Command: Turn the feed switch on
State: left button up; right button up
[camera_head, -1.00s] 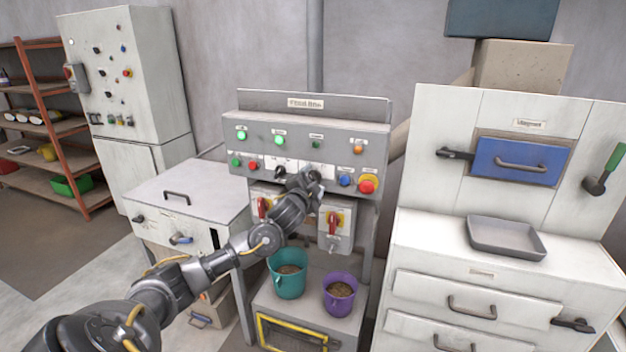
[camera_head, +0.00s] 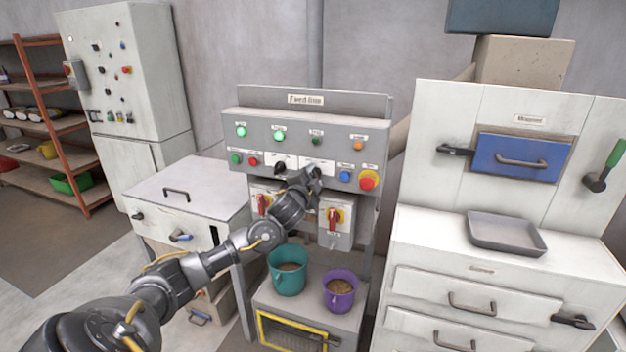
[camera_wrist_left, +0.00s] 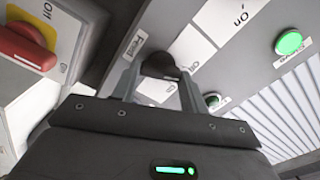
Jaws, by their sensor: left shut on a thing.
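The feed switch is a black rotary knob (camera_wrist_left: 160,66) on a white plate, with a "Feed" label (camera_wrist_left: 138,40) beside it in the left wrist view. My left gripper (camera_wrist_left: 159,84) is shut on this knob, one finger on each side. In the head view my left gripper (camera_head: 306,181) is at the lower middle of the grey control panel (camera_head: 262,130) and hides the knob. "Off" and "On" markings show in the left wrist view, but I cannot tell which one the knob points at. My right gripper is not in view.
A second black knob (camera_head: 281,168) sits just left of the gripper. A red emergency button (camera_head: 367,181) and blue button (camera_head: 345,177) are to its right. Below hang red-handled switch boxes (camera_head: 336,240). A teal bucket (camera_head: 287,280) and purple bucket (camera_head: 340,300) stand underneath.

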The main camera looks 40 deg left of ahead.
pick_arm(q)
jog(key=m+b, duration=0.2)
jog(key=m, duration=0.1)
jog(key=m+b, duration=0.3)
jog(key=m, duration=0.1)
jog(key=m+b, duration=0.2)
jog(key=m, duration=0.1)
jog(key=shift+f+m, duration=0.3)
dwell(0.4)
jog(key=o, duration=1)
